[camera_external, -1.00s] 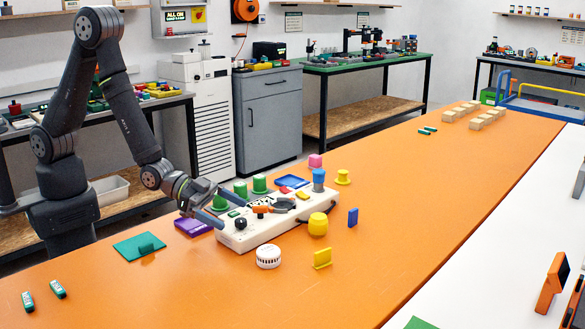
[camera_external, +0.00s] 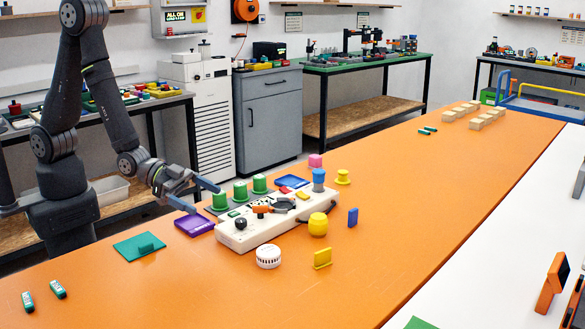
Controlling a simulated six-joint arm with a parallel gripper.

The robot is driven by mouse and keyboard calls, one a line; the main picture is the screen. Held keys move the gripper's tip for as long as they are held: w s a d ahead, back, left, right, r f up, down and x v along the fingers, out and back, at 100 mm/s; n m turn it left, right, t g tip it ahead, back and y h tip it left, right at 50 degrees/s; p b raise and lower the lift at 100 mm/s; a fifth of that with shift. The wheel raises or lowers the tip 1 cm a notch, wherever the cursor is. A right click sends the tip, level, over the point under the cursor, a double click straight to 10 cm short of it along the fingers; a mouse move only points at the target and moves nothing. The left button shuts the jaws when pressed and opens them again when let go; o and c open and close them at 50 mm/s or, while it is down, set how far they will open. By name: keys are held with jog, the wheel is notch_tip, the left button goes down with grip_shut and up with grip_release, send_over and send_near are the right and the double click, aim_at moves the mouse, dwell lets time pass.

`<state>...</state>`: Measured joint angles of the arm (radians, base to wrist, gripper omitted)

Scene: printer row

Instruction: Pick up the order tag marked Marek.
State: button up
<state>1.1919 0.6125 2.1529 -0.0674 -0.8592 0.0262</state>
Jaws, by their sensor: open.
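Two small green tags with white lettering lie on the orange table at the near left, one (camera_external: 28,301) left of the other (camera_external: 58,289). Their lettering is too small to read, so I cannot tell which is marked Marek. Two more small green pieces (camera_external: 427,131) lie far down the table; I cannot tell whether they are tags. My gripper (camera_external: 206,199) is open and appears empty. It is above the table's back edge, near the purple tray, behind and to the right of the two near tags and well apart from them.
A white panel (camera_external: 262,232) with knobs and small tools stands right of my gripper. The purple tray (camera_external: 196,223), a green plate (camera_external: 138,246) with an upright piece, a white round puck (camera_external: 268,256) and yellow pieces (camera_external: 322,259) surround it. The near table front is mostly clear.

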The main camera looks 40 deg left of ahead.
jog(key=shift+c, duration=0.4)
jog(key=c, duration=0.6)
jog(key=w+d+y, duration=0.1)
jog(key=w+d, duration=0.1)
jog(key=d, duration=0.1)
jog(key=w+d+f+m+y, duration=0.1)
jog(key=w+d, duration=0.1)
jog(key=d, duration=0.2)
jog(key=w+d+f+g, duration=0.1)
jog(key=w+d, duration=0.2)
jog(key=shift+d+f+y, duration=0.1)
jog(key=shift+d+y, duration=0.2)
jog(key=shift+y, duration=0.1)
jog(key=w+d+m+g+y, duration=0.1)
jog(key=w+d+m+y, duration=0.1)
jog(key=w+d, duration=0.3)
jog(key=m+g+y, duration=0.4)
jog(key=m+g, duration=0.1)
send_near(323, 252)
jog(key=x, duration=1)
jog(key=shift+w+a+f, duration=0.15)
